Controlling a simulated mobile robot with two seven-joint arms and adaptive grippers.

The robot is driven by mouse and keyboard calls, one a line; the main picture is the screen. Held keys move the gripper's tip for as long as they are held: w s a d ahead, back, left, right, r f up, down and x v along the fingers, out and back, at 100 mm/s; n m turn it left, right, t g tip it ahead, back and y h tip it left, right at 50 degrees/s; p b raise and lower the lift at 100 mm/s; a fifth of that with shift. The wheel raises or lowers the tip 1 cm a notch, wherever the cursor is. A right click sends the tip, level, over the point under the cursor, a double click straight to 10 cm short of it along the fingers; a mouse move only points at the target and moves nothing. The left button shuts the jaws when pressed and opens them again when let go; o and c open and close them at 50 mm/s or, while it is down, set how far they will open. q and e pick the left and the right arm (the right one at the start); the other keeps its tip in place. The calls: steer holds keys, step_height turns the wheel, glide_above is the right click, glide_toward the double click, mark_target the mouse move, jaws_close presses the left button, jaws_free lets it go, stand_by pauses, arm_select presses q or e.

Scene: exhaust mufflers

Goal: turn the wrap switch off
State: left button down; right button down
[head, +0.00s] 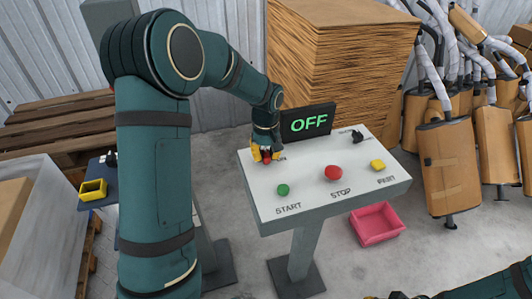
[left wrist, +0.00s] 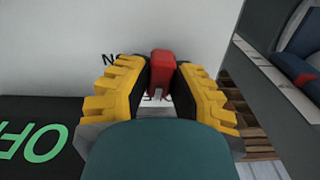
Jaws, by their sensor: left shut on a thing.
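The control panel (head: 305,190) has a white sloped top, and its screen (head: 308,122) reads OFF in green. My left gripper (head: 265,156) is at the panel's back left corner, shut on a red switch handle (left wrist: 161,68). In the left wrist view the handle stands between the yellow finger pads of the left gripper (left wrist: 162,88). Part of an ON label shows beside the handle, and another label is mostly hidden by the fingers. In the head view the hand covers most of the switch. My right gripper (head: 398,296) is cut off at the bottom edge.
The panel also bears a green START button (head: 283,190), a red STOP button (head: 333,173), a yellow button (head: 377,165) and a black knob (head: 358,137). A pink bin (head: 377,224) is on the floor. Mufflers (head: 449,165) stand at right, cardboard (head: 335,65) behind.

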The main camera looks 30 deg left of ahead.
mark_target(266, 153)
arm_select(q)
steer(key=shift+s+f+n, duration=0.1)
steer(key=shift+n, duration=0.5)
steer(key=c, duration=0.8)
jaws_free()
steer(key=shift+r, duration=0.6)
step_height(266, 153, up, 11)
steer(key=shift+f, duration=0.1)
